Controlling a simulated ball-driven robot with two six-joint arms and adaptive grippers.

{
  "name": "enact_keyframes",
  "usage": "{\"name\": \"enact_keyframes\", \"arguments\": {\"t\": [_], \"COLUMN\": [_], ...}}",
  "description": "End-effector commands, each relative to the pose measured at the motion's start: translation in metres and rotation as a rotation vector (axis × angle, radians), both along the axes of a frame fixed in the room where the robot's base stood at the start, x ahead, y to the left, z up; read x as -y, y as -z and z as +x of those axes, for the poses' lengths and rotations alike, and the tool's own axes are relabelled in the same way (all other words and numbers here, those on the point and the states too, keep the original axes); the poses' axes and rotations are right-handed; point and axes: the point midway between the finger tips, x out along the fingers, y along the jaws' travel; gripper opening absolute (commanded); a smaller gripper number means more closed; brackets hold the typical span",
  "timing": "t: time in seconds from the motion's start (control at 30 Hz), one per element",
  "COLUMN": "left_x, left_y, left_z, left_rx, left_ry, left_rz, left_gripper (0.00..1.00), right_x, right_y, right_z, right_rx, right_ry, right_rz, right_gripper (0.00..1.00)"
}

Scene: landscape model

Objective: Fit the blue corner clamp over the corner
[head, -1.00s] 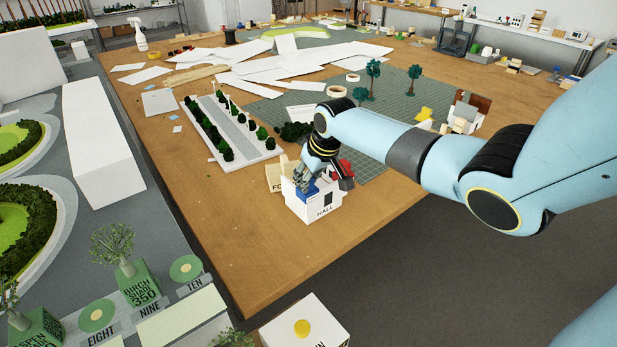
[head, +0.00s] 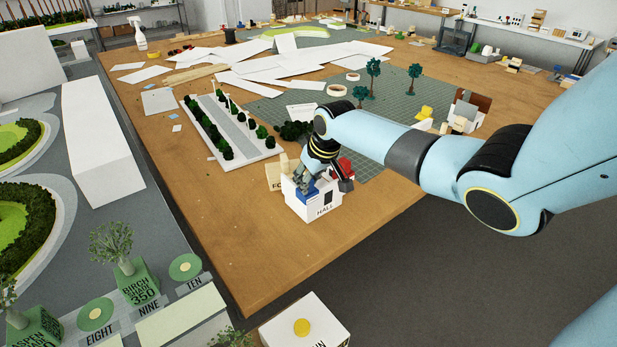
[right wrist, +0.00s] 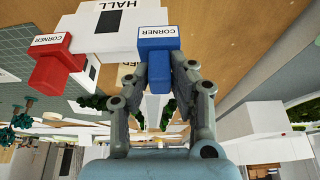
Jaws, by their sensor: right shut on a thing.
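The blue corner clamp (right wrist: 158,42), labelled CORNER, is between the fingers of my right gripper (right wrist: 170,85), which is shut on it. In the head view the blue clamp (head: 308,194) is at the top near corner of the white HALL block (head: 322,205). In the right wrist view it overlaps the edge of the HALL block (right wrist: 108,22); I cannot tell whether it is fully seated. A red clamp (right wrist: 50,62), also labelled CORNER, is on another corner of the block; it also shows in the head view (head: 345,168). My left gripper is not in view.
A tan lettered piece (head: 275,176) stands behind the HALL block. A model strip with small trees (head: 232,128) lies to the left and behind. A green cutting mat (head: 390,160) is to the right and behind. The wooden table (head: 250,240) is clear in front.

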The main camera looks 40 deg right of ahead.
Motion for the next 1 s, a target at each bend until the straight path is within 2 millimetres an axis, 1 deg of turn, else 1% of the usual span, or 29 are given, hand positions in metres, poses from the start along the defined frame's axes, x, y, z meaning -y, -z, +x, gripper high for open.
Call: {"name": "enact_keyframes", "arguments": {"t": [0.33, 0.37, 0.5, 0.57, 0.83, 1.0], "left_x": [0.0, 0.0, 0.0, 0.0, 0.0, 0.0], "left_y": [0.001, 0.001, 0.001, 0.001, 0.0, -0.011], "left_z": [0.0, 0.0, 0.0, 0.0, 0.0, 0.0], "left_rx": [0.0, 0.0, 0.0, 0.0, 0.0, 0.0], "left_ry": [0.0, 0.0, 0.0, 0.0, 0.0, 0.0], "left_rz": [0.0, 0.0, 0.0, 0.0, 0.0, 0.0], "left_gripper": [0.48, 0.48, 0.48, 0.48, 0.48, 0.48], "right_x": [0.0, 0.0, 0.0, 0.0, 0.0, 0.0], "right_y": [0.002, 0.002, 0.002, 0.002, 0.001, -0.008], "right_z": [0.0, 0.0, 0.0, 0.0, 0.0, -0.003], "right_rx": [0.0, 0.001, 0.0, 0.0, 0.0, 0.0], "right_ry": [0.0, 0.0, 0.0, 0.0, 0.0, 0.0], "right_rz": [0.0, 0.0, 0.0, 0.0, 0.0, 0.0], "right_gripper": [0.0, 0.22, 0.41, 0.48, 0.48, 0.48]}}
